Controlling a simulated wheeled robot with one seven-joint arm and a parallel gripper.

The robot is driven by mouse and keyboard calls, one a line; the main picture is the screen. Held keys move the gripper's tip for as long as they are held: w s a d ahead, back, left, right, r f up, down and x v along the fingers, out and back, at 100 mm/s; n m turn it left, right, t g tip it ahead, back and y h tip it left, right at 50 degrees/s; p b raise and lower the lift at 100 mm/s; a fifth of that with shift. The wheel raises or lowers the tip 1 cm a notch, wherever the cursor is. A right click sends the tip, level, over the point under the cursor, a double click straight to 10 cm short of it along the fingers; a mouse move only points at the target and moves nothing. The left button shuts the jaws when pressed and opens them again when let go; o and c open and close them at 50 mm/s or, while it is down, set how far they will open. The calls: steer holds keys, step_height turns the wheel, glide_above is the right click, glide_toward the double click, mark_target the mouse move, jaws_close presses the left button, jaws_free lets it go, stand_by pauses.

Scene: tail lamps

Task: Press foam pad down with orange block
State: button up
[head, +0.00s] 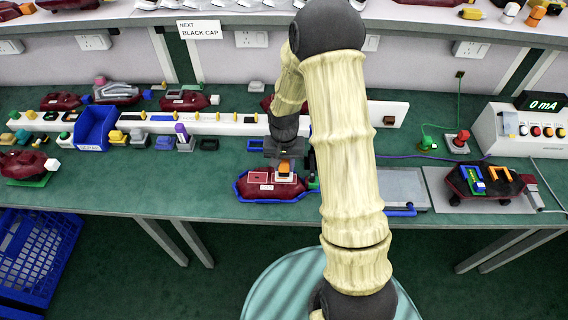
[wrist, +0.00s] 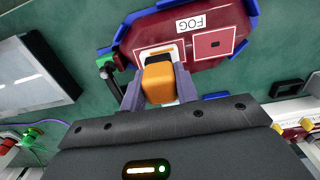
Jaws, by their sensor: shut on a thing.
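My gripper (wrist: 155,92) is shut on the orange block (wrist: 158,80), with a grey finger on each side of it. In the head view the gripper (head: 285,160) is above the dark red lamp housing, and the orange block (head: 285,168) shows below it. The block's end is over or against a pale pad (wrist: 150,52) in the housing's compartment beside the "FOG" label. I take this to be the foam pad; the block hides part of it, and I cannot tell whether they touch. The lamp housing (wrist: 196,20) lies in a blue-edged cradle (head: 243,190).
A grey plate (head: 402,183) lies right of the housing. Further right, another red lamp (head: 485,182) is on a fixture near a meter box reading 0 mA (head: 520,130). A blue bin (head: 95,128) and small parts are at left. A black-and-green post (wrist: 106,68) stands close to the gripper.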

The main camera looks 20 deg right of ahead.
steer(key=shift+w+f+b, duration=0.1)
steer(key=shift+f+b, duration=0.2)
steer(key=shift+f, duration=0.2)
stand_by(0.3)
steer(key=shift+f, duration=0.15)
stand_by(1.0)
steer(key=shift+r+p, duration=2.55)
steer(key=shift+r, duration=0.55)
steer(key=shift+f, duration=0.1)
steer(key=shift+f+b, duration=1.7)
steer(key=shift+f, duration=0.7)
steer(key=shift+f+b, duration=0.35)
steer(key=shift+f, duration=0.15)
